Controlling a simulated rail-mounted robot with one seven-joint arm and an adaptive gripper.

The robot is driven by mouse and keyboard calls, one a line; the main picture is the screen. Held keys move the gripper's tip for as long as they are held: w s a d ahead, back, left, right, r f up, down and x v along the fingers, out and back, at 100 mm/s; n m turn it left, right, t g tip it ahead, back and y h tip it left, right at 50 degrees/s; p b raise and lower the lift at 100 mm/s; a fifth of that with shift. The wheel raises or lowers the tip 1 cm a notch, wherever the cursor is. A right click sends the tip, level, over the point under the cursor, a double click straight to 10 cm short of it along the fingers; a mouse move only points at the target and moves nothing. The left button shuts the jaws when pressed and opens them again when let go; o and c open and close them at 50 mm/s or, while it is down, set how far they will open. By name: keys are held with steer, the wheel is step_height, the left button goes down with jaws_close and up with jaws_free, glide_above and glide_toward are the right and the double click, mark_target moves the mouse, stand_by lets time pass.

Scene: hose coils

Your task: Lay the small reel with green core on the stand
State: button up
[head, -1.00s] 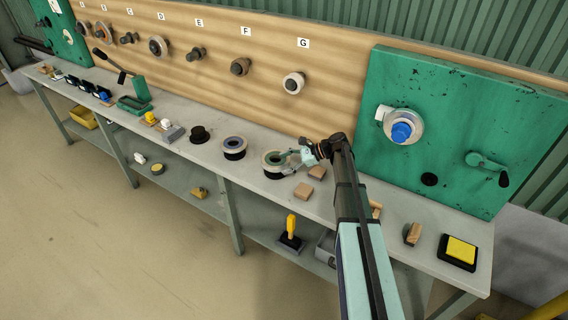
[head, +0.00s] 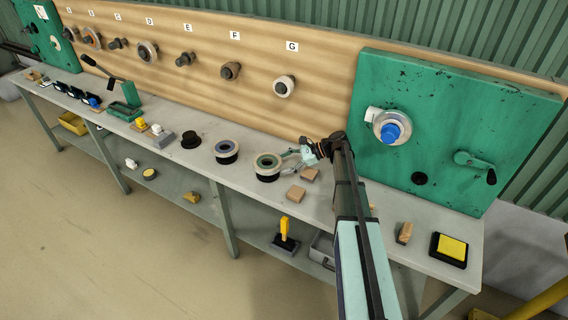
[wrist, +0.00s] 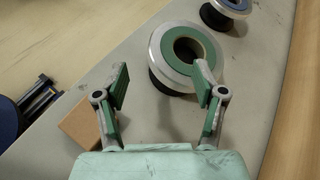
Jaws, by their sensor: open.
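The reel with the green core (head: 268,160) is a pale ring with a green inner band and an open centre. It lies flat on a black round base on the bench; the wrist view also shows this reel (wrist: 158,47). My gripper (head: 289,159) is open and empty just right of it. In the wrist view, one finger of my gripper (wrist: 162,80) overlaps the reel's near rim; I cannot tell whether it touches. A similar reel with a blue core (head: 227,146) sits on a black base to the left. A bare black stand (head: 190,140) is further left.
Wooden blocks (head: 296,194) lie on the bench (head: 330,214) close to my gripper. A board with labelled pegs stands behind. A green panel (head: 450,100) with a blue-hubbed coil (head: 390,131) and a crank is at right. A yellow pad (head: 453,248) lies at the right end.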

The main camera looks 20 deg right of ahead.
steer(key=shift+s+d+r, duration=0.15)
steer(key=shift+d+r, duration=0.15)
steer(key=shift+d, duration=0.2)
steer(key=v, duration=0.7)
steer(key=shift+d, duration=0.2)
steer(key=shift+s, duration=0.1)
